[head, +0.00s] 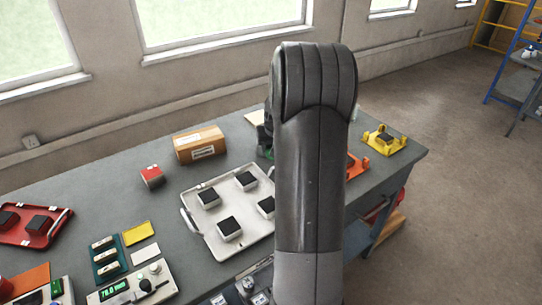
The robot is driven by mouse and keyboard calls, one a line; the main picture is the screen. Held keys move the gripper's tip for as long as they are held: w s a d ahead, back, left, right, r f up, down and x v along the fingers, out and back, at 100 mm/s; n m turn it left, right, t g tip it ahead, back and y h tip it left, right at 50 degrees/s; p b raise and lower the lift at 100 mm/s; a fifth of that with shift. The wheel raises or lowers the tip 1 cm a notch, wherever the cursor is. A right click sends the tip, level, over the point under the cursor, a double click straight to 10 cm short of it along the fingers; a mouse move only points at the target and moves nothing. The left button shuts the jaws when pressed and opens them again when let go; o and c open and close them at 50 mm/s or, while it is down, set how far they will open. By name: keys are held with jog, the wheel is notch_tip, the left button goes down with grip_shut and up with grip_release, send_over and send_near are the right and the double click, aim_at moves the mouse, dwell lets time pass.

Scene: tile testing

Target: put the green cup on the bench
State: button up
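The bench (105,190) is a long grey-topped table under the windows. A small green patch (265,153) shows just left of my arm, at the far side of the white tray. It may be the green cup, but most of it is hidden. A dark part of my gripper (264,134) shows directly above the green patch, beside my arm. The fingers are hidden, so I cannot tell whether they are open, or touching or holding the green thing.
A white tray (211,179) with several black-topped blocks lies mid-bench. A red tray (40,240) and meters (130,290) are at left. Yellow (384,140) and orange holders (357,165) are at right.

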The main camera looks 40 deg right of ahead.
jog(key=shift+w+a+f, duration=0.1)
jog(key=shift+w+f, duration=0.1)
jog(key=shift+f, duration=1.95)
jog(key=shift+f, duration=0.1)
jog(key=o, duration=1)
